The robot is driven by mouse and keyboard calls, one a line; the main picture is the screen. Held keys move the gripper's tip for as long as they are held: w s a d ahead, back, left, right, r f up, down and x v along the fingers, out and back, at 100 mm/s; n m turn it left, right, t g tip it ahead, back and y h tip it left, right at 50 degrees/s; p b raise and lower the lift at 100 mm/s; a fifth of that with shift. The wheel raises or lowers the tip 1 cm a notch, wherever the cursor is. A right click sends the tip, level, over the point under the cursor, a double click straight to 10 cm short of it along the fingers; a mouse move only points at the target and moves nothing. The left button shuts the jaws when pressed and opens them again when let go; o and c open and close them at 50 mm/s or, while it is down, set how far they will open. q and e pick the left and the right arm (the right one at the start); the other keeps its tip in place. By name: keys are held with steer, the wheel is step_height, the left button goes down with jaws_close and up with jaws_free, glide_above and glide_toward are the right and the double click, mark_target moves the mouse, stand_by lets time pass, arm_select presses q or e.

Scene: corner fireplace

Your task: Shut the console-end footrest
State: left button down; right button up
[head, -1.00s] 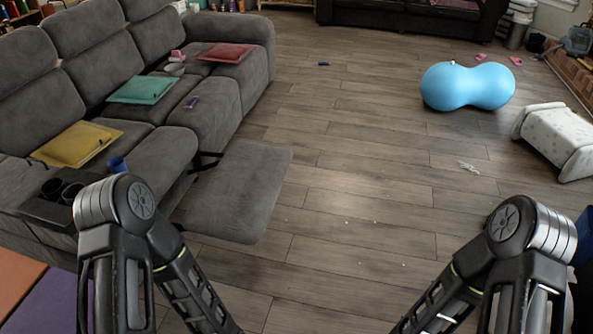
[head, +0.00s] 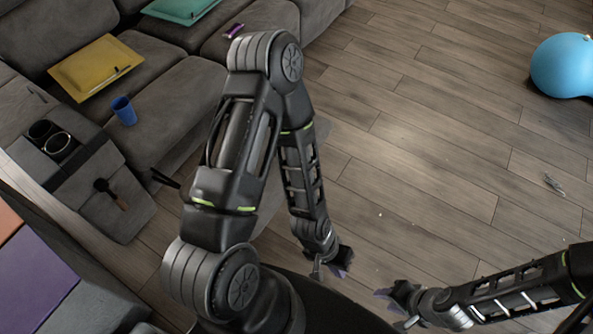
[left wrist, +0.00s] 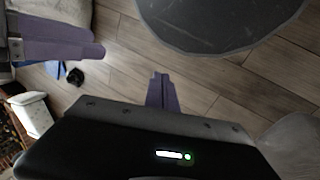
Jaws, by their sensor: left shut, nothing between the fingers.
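The console-end footrest (head: 268,205) is a grey padded panel standing out from the sofa. In the head view my left arm hides most of it, and only parts show around the arm links. My left gripper (head: 338,268) points down over the floor, to the right of the footrest and apart from it. In the left wrist view its purple fingers (left wrist: 161,92) are together and empty. My right gripper (head: 388,297) is low over the floor, close to the left one. Its purple finger tip shows, but its opening is unclear.
The grey sofa (head: 170,95) holds a yellow cushion (head: 95,67), a teal cushion (head: 180,8) and a blue cup (head: 124,110). Its console (head: 75,165) has cup holders. A blue peanut ball (head: 565,65) lies at right. The wooden floor (head: 430,150) between is mostly clear.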

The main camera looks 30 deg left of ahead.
arm_select(q)
step_height(320, 180, up, 4)
steer(key=m+y+b, duration=0.2)
steer(key=y+b, duration=0.2)
steer(key=b, duration=1.1)
glide_above(283, 188)
steer(key=shift+w+g, duration=0.1)
steer(key=shift+g, duration=0.2)
steer(key=shift+f, duration=0.1)
step_height(283, 188, down, 14)
steer(key=b, duration=0.3)
